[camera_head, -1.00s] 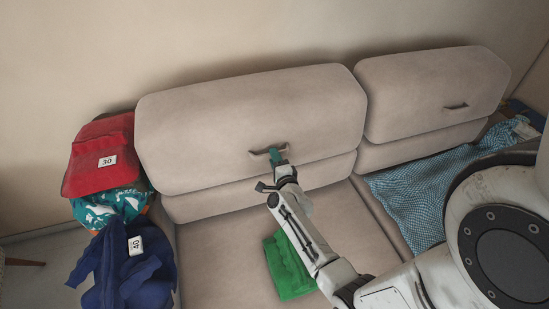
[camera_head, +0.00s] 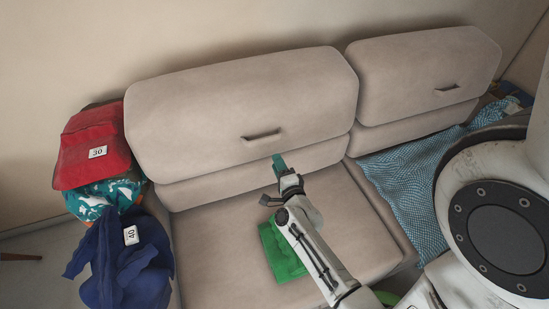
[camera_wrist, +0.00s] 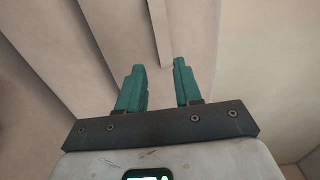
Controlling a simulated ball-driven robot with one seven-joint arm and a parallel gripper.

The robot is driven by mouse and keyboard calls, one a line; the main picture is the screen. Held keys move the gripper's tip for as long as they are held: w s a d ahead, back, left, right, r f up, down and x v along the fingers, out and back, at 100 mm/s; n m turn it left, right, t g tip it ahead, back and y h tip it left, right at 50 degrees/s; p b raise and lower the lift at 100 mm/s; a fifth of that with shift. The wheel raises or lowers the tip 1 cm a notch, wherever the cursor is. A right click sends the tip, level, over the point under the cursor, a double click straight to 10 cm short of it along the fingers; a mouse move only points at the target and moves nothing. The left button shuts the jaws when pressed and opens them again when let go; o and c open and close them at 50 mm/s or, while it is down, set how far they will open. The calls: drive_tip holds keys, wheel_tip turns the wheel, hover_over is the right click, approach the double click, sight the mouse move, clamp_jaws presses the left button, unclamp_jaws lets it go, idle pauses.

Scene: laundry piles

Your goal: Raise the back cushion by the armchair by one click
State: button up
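Two beige back cushions stand raised above the seat in the head view: a wide left one (camera_head: 235,100) and a right one (camera_head: 425,65). Each has a slot-like pull strap in its front, the left strap (camera_head: 262,135) and the right strap (camera_head: 447,88). No armchair shows. My gripper (camera_head: 278,162) is just below and to the right of the left strap, apart from it, in front of the lower backrest. In the wrist view its two teal fingers (camera_wrist: 159,70) are spread with nothing between them. A pale strip (camera_wrist: 161,35) shows beyond the fingertips.
A green folded cloth (camera_head: 282,250) lies on the seat (camera_head: 215,245) under my arm. A blue patterned blanket (camera_head: 405,190) covers the right seat. Red (camera_head: 95,150), teal (camera_head: 105,195) and dark blue (camera_head: 125,260) laundry is stacked at left, with tags 30 and 40.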

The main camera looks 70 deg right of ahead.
drive_tip(key=shift+s+a, duration=0.1)
drive_tip(key=shift+a, duration=0.1)
idle(0.6)
drive_tip(key=w+a+f+n+y, duration=0.1)
drive_tip(key=w+a+n+y, duration=0.2)
drive_tip(key=a+n+y, duration=0.45)
drive_tip(key=w+a+n+y, duration=0.4)
drive_tip(key=a+n+y, duration=0.1)
drive_tip(key=a+n, duration=0.5)
drive_tip(key=s+a+r+n+g, duration=0.1)
drive_tip(key=s+a+n+g, duration=0.3)
drive_tip(key=s, duration=0.4)
drive_tip(key=s+a+r+n+g, duration=0.2)
drive_tip(key=s+a+n+g, duration=0.3)
drive_tip(key=s, duration=0.3)
drive_tip(key=shift+s+n+g+y, duration=0.25)
drive_tip(key=shift+n+g+y, duration=0.2)
drive_tip(key=shift+g, duration=0.25)
